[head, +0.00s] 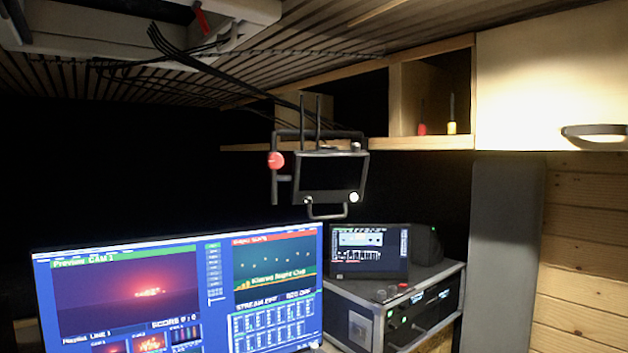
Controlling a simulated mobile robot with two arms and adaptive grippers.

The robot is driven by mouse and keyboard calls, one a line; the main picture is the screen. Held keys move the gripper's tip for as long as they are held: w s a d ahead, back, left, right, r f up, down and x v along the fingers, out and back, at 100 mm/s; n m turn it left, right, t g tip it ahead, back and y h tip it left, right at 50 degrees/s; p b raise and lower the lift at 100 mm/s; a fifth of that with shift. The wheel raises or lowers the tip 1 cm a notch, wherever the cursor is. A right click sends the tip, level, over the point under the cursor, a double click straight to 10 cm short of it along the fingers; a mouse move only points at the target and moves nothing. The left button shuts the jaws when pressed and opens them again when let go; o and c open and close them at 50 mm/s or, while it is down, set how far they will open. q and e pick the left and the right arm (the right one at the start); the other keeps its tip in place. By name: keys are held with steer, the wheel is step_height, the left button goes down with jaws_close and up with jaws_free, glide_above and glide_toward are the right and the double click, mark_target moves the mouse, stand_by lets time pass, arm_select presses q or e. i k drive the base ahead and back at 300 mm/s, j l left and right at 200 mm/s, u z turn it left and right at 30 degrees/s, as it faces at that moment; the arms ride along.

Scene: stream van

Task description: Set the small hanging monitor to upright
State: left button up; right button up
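The small hanging monitor (328,178) is in the middle of the head view. It has a dark screen in a dark tubular frame and hangs below the ceiling from two thin dark rods. A red knob (275,160) sits on the frame's left side, and a light round knob is at its lower right. A small loop handle (327,213) shows below the screen. The screen looks slightly tilted, but its exact angle is hard to tell. Neither of my grippers is in view.
A large lit screen (180,290) stands below left. A smaller display (369,251) stands on a black equipment case (395,300) at lower right. Wooden shelves (430,143) and a pale cabinet (545,75) are behind and right. Black cables (190,55) hang from the ceiling.

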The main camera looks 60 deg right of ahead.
mark_target(327, 174)
steer(key=z, duration=1.8)
